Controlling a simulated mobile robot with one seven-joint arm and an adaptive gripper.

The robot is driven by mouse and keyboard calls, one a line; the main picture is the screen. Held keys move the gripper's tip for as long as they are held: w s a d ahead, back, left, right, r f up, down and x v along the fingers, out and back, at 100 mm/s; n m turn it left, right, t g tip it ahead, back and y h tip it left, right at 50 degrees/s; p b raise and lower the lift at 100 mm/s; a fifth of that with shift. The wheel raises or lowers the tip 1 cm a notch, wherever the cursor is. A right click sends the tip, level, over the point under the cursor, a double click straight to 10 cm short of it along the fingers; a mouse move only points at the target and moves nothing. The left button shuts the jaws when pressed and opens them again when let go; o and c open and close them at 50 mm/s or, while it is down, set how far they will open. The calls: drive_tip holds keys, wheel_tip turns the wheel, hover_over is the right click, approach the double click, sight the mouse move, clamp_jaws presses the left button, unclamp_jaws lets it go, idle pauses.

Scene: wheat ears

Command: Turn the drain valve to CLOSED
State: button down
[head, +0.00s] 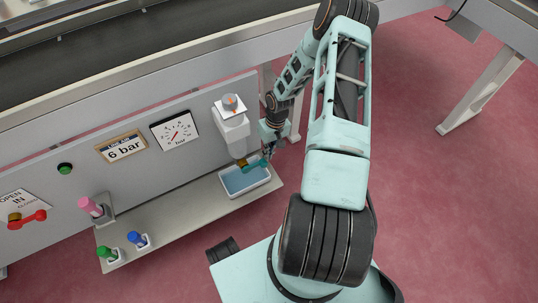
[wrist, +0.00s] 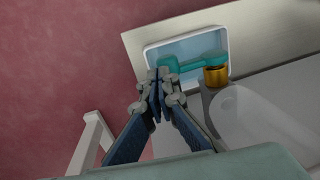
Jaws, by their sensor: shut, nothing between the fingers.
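The drain valve has a teal lever (head: 257,163) on a brass body (head: 242,163), below a white filter housing (head: 231,128). The wrist view shows the teal lever (wrist: 195,62) lying sideways from the brass body (wrist: 215,76), over a blue tray. My gripper (head: 270,150) is beside the lever's free end, partly hidden by my arm. In the wrist view my gripper (wrist: 157,76) has its fingertips together, empty, close to the lever's rounded end. I cannot tell whether they touch it. No CLOSED mark for this valve is readable.
The blue tray (head: 229,191) sits on a shelf (head: 200,218) under the valve. A red-handled valve (head: 28,217) labelled OPEN, IN and CLOSED is at far left. A pressure gauge (head: 176,132) and a 6 bar sign (head: 122,147) are on the panel.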

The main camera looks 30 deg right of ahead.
wheel_tip(320, 180, up, 12)
drive_tip(key=d+p, duration=0.3)
drive_tip(key=shift+f, duration=0.2)
drive_tip(key=shift+w, duration=0.1)
